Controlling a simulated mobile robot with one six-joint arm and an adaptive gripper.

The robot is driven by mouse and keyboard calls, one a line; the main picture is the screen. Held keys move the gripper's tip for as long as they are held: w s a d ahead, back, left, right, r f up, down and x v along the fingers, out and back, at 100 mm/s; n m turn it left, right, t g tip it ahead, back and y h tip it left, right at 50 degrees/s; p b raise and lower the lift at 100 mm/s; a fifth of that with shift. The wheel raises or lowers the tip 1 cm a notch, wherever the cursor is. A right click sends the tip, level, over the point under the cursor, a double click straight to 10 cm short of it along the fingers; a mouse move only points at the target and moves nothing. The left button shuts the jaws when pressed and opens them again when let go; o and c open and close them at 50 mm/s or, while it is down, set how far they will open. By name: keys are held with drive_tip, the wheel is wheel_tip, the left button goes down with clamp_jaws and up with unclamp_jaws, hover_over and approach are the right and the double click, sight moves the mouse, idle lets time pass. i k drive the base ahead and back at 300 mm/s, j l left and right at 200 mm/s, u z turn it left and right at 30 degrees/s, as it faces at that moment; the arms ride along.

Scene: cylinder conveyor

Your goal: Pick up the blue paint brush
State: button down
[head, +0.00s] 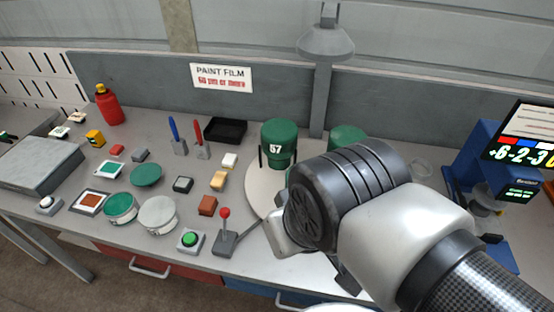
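The blue paint brush (173,129) stands upright, handle up, in a small grey holder (180,147) toward the back of the bench, left of centre. A red-handled brush (197,132) stands in a similar holder just to its right. My gripper (290,240) is at the front of the bench, right of centre, well apart from the blue brush and nearer to me. My wrist covers most of it, so its fingertips and opening are hidden. Nothing touches the blue brush except its holder.
A black tray (225,131) sits right of the brushes. A green cylinder marked 57 (279,145) stands on a round white turntable (256,188). Small blocks, round lids, a red-knobbed lever (225,235) and a green button (189,240) crowd the front. A red bottle (108,107) stands back left.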

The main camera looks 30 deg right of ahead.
sight(172, 123)
drive_tip(key=z, duration=0.2)
drive_tip(key=i+j+z, duration=0.15)
drive_tip(key=j+z, duration=0.3)
drive_tip(key=j, duration=0.15)
drive_tip(key=j+z, duration=0.45)
drive_tip(key=j, duration=0.2)
drive_tip(key=j+z, duration=0.45)
drive_tip(key=j, duration=0.2)
drive_tip(key=j+z, duration=0.1)
drive_tip(key=j, duration=2.05)
drive_tip(key=i, duration=0.05)
